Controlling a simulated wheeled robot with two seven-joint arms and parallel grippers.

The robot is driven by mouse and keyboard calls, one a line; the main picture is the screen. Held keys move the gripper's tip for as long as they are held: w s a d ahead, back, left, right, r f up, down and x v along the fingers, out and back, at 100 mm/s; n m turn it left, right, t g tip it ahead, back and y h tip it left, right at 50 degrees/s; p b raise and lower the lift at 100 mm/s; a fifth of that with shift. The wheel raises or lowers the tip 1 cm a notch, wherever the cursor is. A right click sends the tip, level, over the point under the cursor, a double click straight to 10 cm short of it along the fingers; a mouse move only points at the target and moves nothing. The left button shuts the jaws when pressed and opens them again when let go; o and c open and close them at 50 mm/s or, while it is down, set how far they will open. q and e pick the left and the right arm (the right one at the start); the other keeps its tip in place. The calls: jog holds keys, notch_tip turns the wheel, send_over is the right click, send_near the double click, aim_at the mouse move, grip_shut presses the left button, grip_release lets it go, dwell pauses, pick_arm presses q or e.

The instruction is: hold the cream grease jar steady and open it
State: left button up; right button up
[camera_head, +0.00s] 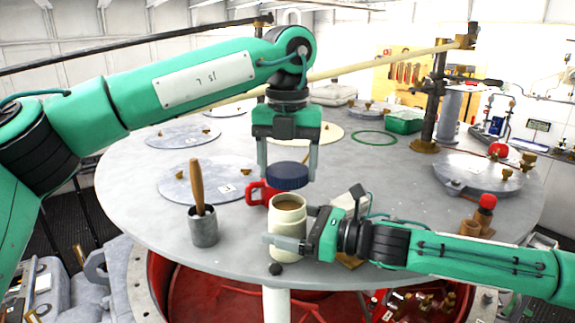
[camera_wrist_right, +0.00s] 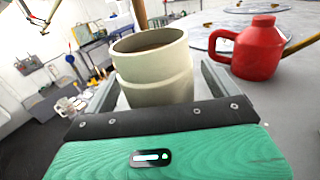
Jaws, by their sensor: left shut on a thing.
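The cream grease jar (camera_head: 287,226) stands upright near the front edge of the round grey table, its mouth uncovered and brownish contents showing. It fills the middle of the right wrist view (camera_wrist_right: 155,85). The dark blue lid (camera_head: 287,177) is held above the jar, clear of its rim. My left gripper (camera_head: 288,172) points down and is shut on the lid. My right gripper (camera_head: 296,229) comes in from the right, with one finger on each side of the jar. In the right wrist view, a narrow gap shows between the jar and the right-hand finger.
A red can (camera_head: 256,192) stands just behind the jar; it also shows in the right wrist view (camera_wrist_right: 257,48). A grey cup (camera_head: 203,228) with a wooden-handled tool stands left. A red-topped item (camera_head: 487,207) stands at right.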

aim_at(288, 209)
jog(key=shift+r, duration=0.1)
pick_arm(q)
jog(key=shift+s+f, duration=0.1)
jog(key=shift+f, duration=0.1)
pick_arm(e)
jog(key=shift+s+d, duration=0.15)
jog(key=shift+d, duration=0.15)
pick_arm(q)
notch_tip(288, 209, down, 4)
jog(key=b, duration=0.4)
pick_arm(e)
jog(key=v, duration=1)
jog(key=shift+d, duration=0.1)
pick_arm(q)
jog(key=shift+f+b, duration=0.1)
jog(key=shift+b, duration=0.2)
pick_arm(e)
jog(key=shift+s+d, duration=0.1)
jog(key=shift+d, duration=0.4)
jog(key=shift+s+d, duration=0.1)
